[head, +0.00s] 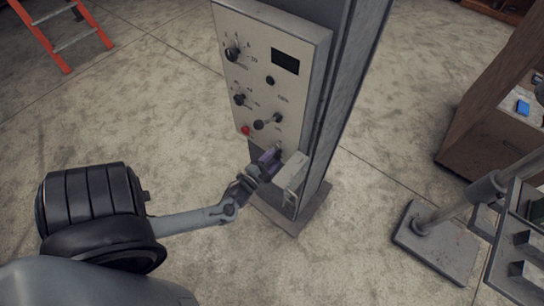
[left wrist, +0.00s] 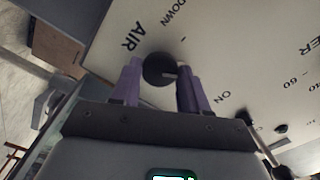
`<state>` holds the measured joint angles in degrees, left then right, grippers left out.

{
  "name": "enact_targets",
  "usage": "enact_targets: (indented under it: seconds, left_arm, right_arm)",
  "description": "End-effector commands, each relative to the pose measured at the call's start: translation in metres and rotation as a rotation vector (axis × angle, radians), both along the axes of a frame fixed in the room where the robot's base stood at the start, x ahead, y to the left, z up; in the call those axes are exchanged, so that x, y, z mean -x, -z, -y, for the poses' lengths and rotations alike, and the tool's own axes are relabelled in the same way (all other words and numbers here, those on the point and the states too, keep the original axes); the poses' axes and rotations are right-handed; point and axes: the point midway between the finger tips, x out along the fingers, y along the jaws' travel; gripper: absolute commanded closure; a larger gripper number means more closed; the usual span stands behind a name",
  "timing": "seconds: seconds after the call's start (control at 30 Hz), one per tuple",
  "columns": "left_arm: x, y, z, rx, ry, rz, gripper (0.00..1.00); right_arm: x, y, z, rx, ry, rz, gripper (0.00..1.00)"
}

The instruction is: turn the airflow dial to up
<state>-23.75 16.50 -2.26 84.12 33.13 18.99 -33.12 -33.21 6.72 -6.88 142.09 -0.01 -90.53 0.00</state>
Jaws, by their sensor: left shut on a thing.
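The airflow dial (left wrist: 159,69) is a dark round knob low on the pale control panel (head: 255,30). In the left wrist view, "AIR" and "DOWN" are lettered around it, and a short light mark shows on its face toward the right finger. My left gripper (head: 267,164) has purple fingers, one on each side of the dial, and is shut on it. The fingers also show in the left wrist view (left wrist: 160,86). In the head view the gripper mostly hides the dial. My right gripper is not in view.
Above on the panel are a large knob (head: 232,53), a smaller knob (head: 239,99), a red button (head: 245,130) and a dark display (head: 285,62). A grey box (head: 291,176) juts out close right of my gripper. An orange ladder (head: 45,35) stands back left. Floor between is clear.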

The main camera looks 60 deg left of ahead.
Motion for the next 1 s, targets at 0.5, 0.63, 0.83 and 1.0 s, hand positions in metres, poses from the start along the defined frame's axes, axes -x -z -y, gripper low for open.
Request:
enact_targets:
  seconds: [0.5,0.63,0.83,1.0]
  left_arm:
    - [0.000,-0.002,0.000,-0.368,0.001,-0.158,0.86]
    - [0.000,-0.001,0.000,-0.418,-0.001,-0.180,0.86]
    - [0.000,0.000,0.000,-0.459,0.000,-0.198,0.86]
    - [0.000,0.000,0.000,-0.470,0.000,-0.202,0.86]
  right_arm:
    - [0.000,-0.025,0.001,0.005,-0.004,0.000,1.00]
    - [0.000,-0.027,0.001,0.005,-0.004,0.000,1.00]
    - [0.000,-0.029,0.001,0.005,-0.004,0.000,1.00]
    - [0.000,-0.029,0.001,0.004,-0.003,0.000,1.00]
